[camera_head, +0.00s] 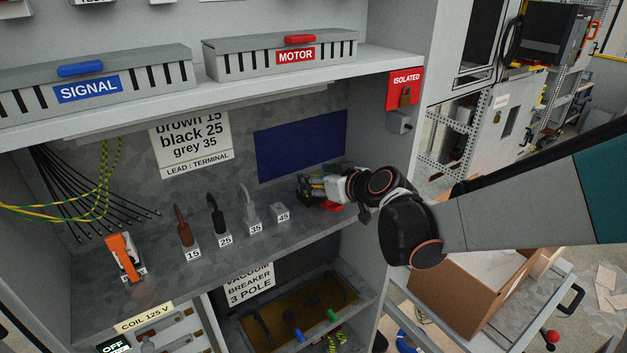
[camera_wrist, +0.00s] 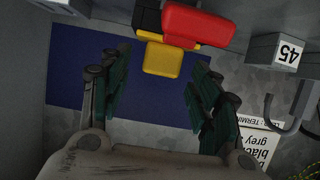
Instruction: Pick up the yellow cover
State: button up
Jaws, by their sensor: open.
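The yellow cover (camera_wrist: 162,59) is a small boxy yellow piece in the wrist view. It sits against a black and red block (camera_wrist: 200,22), with a second strip of yellow showing higher up. My gripper (camera_wrist: 158,78) is open, with one dark green finger on each side of the cover. Clear gaps show between the cover and both fingers. In the head view, my gripper (camera_head: 312,188) is at the right end of the cabinet shelf. A little yellow shows among the fingers there and red (camera_head: 332,207) shows beneath, but the cover is mostly hidden.
A blue panel (camera_head: 300,146) is on the back wall. The MOTOR box (camera_head: 280,55) is on the shelf above.

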jog(key=shift+x, duration=1.1)
jog(key=c, duration=0.7)
